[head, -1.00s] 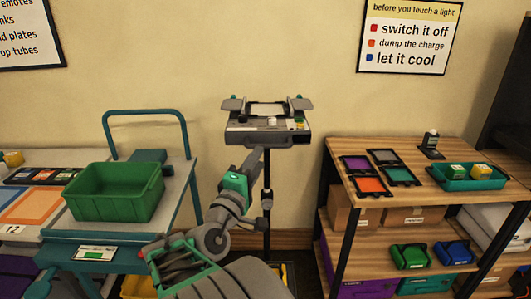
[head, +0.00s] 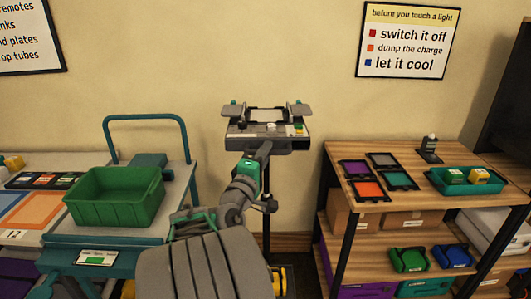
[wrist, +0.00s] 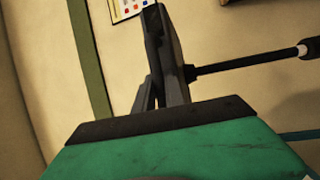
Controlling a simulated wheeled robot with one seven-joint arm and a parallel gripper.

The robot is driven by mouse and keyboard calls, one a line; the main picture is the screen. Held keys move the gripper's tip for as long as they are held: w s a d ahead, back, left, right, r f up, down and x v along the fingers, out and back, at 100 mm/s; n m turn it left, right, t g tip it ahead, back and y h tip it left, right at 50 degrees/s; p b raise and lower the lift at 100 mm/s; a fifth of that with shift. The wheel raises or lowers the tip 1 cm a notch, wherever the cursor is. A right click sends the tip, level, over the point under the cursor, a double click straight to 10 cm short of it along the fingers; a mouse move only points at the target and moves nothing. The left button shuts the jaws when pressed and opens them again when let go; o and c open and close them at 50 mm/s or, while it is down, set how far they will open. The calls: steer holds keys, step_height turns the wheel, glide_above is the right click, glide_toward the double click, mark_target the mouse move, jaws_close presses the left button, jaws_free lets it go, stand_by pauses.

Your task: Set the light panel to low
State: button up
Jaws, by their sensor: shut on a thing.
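The light panel (head: 290,143) is a grey box on a black stand against the wall, with a pale plate and small side wings on top. A white knob (head: 271,127) and a green-and-yellow piece (head: 297,130) show on its control face. My gripper (head: 263,149) is at the panel's front, left of its middle, and is shut on part of it. My wrist and fingers hide the exact grip point. In the wrist view, the panel's grey body (wrist: 176,55) stands edge-on beyond my green gripper housing, its pole running right.
A teal cart with a green bin (head: 115,197) stands to the left. A wooden shelf (head: 345,157) stands to the right, with coloured plates, a teal tray (head: 458,187) and a small bottle (head: 430,148). The floor between is narrow. A wall sign (head: 409,40) hangs above.

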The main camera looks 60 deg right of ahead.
jaws_close()
stand_by(0.9)
step_height(320, 180, down, 16)
steer(key=b, duration=1.3)
steer(key=shift+o, duration=1.3)
jaws_free()
steer(key=shift+o, duration=1.7)
steer(key=shift+r, duration=0.15)
